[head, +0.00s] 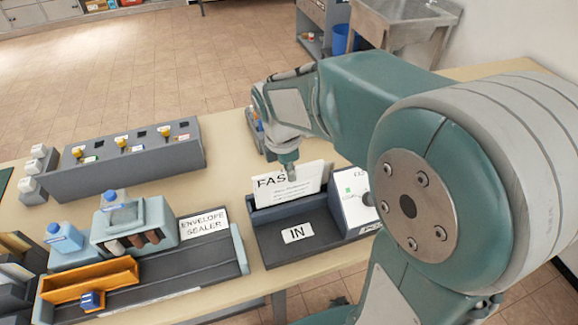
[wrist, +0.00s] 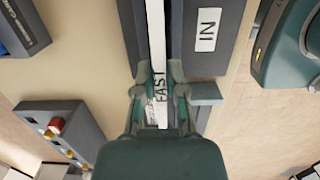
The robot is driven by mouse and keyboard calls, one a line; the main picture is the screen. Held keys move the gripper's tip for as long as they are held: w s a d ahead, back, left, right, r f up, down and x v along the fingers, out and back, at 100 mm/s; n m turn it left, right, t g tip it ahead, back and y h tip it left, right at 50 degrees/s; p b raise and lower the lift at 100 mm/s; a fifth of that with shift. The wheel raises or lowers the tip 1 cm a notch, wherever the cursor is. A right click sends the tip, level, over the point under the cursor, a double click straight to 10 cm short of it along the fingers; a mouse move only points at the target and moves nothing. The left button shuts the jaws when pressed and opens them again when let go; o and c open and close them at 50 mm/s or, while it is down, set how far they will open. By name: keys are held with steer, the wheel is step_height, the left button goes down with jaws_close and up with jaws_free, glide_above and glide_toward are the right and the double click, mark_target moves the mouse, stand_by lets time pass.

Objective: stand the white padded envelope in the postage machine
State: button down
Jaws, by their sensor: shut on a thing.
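The white padded envelope (head: 292,187), printed FAST, stands upright at the back of the postage machine (head: 322,222), the dark unit labelled IN. Its lower edge is hidden behind the machine's low dark wall, so I cannot tell if it touches the bottom. My gripper (head: 288,160) comes down from above onto the envelope's top edge. In the wrist view my gripper (wrist: 161,72) is shut on the envelope (wrist: 155,28), one finger on each side. The envelope lies in line with the long slot between the machine's dark walls (wrist: 188,32).
The envelope sealer (head: 205,262) stands left of the machine, with an orange tray (head: 90,280) at its front. A grey box with yellow knobs (head: 125,165) stands further back on the table (head: 228,180). My arm covers the right side of the head view.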

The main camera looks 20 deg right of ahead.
steer(key=shift+f, duration=0.1)
steer(key=shift+f, duration=1.35)
steer(key=c, duration=0.6)
jaws_free()
steer(key=shift+r, duration=0.1)
steer(key=shift+r, duration=3.45)
